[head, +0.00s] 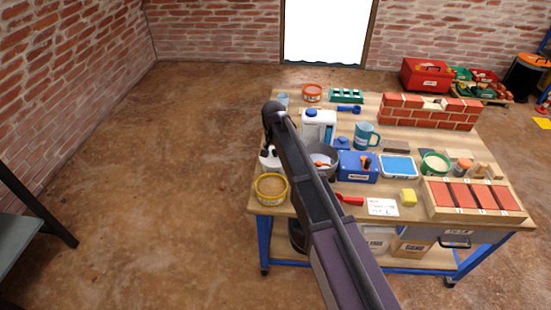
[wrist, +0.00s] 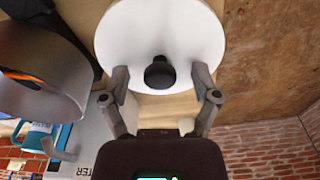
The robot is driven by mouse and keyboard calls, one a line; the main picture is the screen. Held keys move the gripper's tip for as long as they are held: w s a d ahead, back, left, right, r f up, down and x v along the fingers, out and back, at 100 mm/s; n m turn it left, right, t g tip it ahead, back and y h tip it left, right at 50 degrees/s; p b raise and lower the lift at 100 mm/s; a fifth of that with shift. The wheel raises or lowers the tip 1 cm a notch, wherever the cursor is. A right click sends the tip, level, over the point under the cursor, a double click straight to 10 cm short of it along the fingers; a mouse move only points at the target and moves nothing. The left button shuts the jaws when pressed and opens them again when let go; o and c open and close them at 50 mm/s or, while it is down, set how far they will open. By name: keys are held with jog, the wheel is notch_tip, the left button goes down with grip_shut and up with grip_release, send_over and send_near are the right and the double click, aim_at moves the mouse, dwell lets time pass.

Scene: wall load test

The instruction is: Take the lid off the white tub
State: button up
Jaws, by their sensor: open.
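The white tub's round lid (wrist: 160,25), with a black knob (wrist: 160,73), fills the upper middle of the wrist view. My gripper (wrist: 161,80) is open, with one finger on each side of the knob and a gap on both sides. Nothing is held. In the head view, a small part of the white tub (head: 266,163) shows at the bench's left edge. My arm hides the rest of it, and I cannot make out the gripper there. The tub's walls are hidden in the wrist view.
A grey bucket (head: 323,158) with something orange inside stands close to the tub; it also shows in the wrist view (wrist: 45,75). A white jug (head: 319,122) stands behind. A yellow-rimmed tub (head: 271,188) is in front. The floor left of the bench is clear.

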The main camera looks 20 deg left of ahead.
jog(key=shift+c, duration=0.2)
dwell(0.3)
grip_shut()
